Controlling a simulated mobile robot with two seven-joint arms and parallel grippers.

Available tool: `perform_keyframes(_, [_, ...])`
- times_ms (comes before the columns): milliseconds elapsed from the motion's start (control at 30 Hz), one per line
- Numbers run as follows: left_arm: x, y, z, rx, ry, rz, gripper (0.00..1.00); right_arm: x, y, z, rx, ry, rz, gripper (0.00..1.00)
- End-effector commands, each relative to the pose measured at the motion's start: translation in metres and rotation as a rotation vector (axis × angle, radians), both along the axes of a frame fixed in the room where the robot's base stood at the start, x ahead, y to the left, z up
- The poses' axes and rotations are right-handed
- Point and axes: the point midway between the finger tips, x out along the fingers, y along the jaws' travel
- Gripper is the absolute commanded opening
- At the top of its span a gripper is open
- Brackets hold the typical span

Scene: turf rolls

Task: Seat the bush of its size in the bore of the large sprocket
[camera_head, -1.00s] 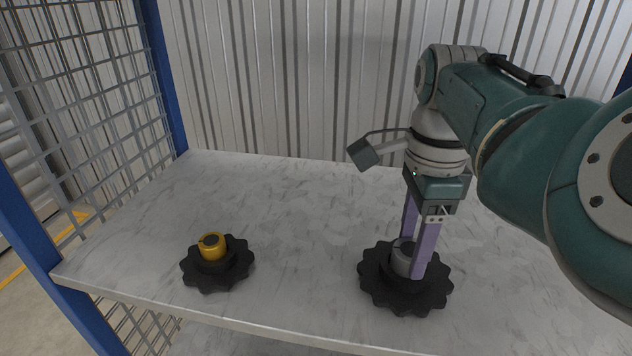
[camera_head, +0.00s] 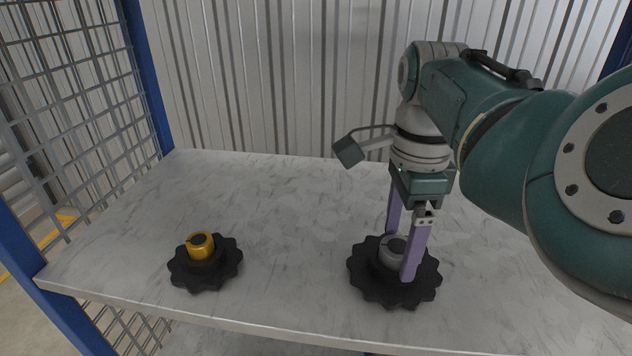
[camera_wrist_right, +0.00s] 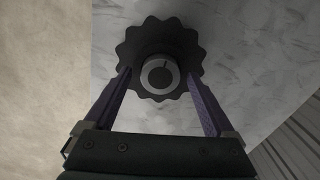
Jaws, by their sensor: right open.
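The large black sprocket (camera_head: 361,284) lies flat at the right of the shelf, and also shows in the right wrist view (camera_wrist_right: 152,37). My left gripper is out of view.
The pale marbled shelf (camera_head: 285,215) is clear between the sprockets and behind them. Its front edge is close to both sprockets. A wire mesh side (camera_head: 75,80) with blue posts stands at the left, and a corrugated wall (camera_head: 280,80) at the back.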

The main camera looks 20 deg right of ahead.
Motion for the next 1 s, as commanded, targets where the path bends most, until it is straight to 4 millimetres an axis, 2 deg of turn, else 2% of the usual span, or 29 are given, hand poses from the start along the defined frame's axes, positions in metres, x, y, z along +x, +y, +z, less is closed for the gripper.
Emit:
perform_keyframes(400, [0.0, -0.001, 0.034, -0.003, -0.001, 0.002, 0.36, 0.001, 0.0, 0.089, -0.002, -0.005, 0.0, 0.89])
perform_keyframes(600, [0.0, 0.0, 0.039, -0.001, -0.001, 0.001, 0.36, 0.001, 0.0, 0.114, -0.002, -0.002, 0.0, 0.89])
perform_keyframes(733, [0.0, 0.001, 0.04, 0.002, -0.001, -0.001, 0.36, -0.003, -0.005, 0.115, -0.015, -0.003, 0.021, 0.89])
perform_keyframes(833, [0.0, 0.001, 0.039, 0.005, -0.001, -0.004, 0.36, -0.014, -0.019, 0.103, -0.057, -0.013, 0.091, 0.89])
perform_keyframes(933, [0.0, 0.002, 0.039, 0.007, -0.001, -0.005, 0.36, -0.036, -0.041, 0.084, -0.146, -0.03, 0.266, 0.89])
perform_keyframes(1000, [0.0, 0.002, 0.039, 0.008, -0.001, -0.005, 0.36, -0.055, -0.053, 0.073, -0.221, -0.04, 0.455, 0.89])
